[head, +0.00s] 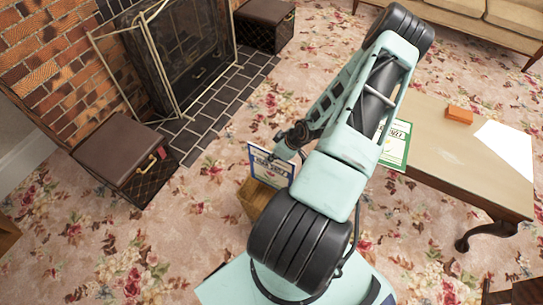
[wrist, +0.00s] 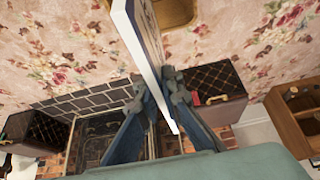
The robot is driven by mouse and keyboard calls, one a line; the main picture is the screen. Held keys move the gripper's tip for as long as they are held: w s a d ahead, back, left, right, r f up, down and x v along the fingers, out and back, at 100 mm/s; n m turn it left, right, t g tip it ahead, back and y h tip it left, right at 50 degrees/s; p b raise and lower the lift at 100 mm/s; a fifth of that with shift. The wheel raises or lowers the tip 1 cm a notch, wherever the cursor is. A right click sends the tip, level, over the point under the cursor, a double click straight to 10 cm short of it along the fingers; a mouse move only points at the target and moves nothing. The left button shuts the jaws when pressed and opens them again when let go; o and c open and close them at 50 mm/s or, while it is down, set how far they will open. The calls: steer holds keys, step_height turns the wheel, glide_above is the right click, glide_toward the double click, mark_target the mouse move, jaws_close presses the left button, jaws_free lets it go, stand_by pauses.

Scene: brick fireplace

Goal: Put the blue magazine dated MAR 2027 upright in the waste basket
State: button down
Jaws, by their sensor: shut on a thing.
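My gripper (head: 284,152) is shut on a magazine (head: 268,169) with a blue border and a pale cover. The date on it is too small to read. In the wrist view the magazine (wrist: 140,40) shows nearly edge-on between my fingers (wrist: 158,84). In the head view it stands upright above the tan waste basket (head: 252,203), which is partly hidden by the magazine and my arm. The basket's rim (wrist: 188,22) also shows at the top of the wrist view, beyond the magazine. I cannot tell whether the magazine's lower edge is inside the basket.
A wooden table (head: 440,160) on the right holds a green magazine (head: 398,142), an orange block (head: 459,114) and a white sheet (head: 507,148). A brown-topped box (head: 118,150) stands by the brick fireplace (head: 50,65). The flowered carpet left of the basket is clear.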

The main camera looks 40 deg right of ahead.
mark_target(283, 180)
steer(key=shift+f+b, duration=7.1)
steer(key=shift+f, duration=4.35)
steer(key=c, duration=2)
jaws_free()
steer(key=shift+c, duration=0.2)
steer(key=v, duration=1.2)
steer(key=shift+s, duration=0.1)
steer(key=shift+d, duration=0.1)
